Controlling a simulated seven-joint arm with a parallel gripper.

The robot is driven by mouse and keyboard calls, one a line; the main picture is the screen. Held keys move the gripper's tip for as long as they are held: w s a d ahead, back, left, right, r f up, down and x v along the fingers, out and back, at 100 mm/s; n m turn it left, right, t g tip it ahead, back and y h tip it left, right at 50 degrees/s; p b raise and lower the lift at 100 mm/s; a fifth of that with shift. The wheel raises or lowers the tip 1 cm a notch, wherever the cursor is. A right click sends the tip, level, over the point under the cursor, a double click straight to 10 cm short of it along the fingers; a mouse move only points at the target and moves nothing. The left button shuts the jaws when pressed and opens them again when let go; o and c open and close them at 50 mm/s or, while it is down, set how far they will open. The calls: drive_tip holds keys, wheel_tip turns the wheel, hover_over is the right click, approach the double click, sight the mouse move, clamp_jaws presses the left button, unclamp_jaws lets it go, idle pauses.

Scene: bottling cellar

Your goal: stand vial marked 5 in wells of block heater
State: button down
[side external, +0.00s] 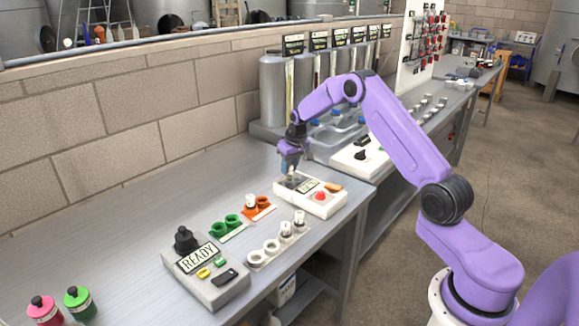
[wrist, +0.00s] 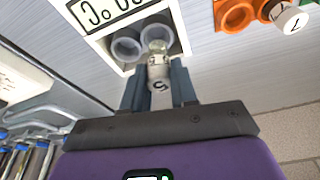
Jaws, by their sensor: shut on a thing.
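My gripper (wrist: 160,82) is shut on the vial marked 5 (wrist: 158,66), a small clear vial whose pale cap bears the 5. In the side view my gripper (side external: 290,168) points down over the left end of the block heater (side external: 322,206), a white box with a display and a red button. The wrist view shows two grey round wells in the heater (wrist: 125,66): the left well (wrist: 126,48) looks empty. The vial's far end overlaps the right well (wrist: 168,29); I cannot tell whether it is inside or just above.
An orange holder (side external: 262,209) with one capped vial, a green holder (side external: 228,229) and a pale rack (side external: 257,261) with two vials stand left of the heater. A grey READY box (side external: 207,275) is nearer. Another white device (side external: 360,156) stands behind.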

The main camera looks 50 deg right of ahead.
sight(289, 180)
drive_tip(key=shift+f, duration=2.1)
idle(1.1)
drive_tip(key=c, duration=0.9)
unclamp_jaws()
drive_tip(key=shift+o, duration=0.5)
drive_tip(key=shift+a, duration=0.1)
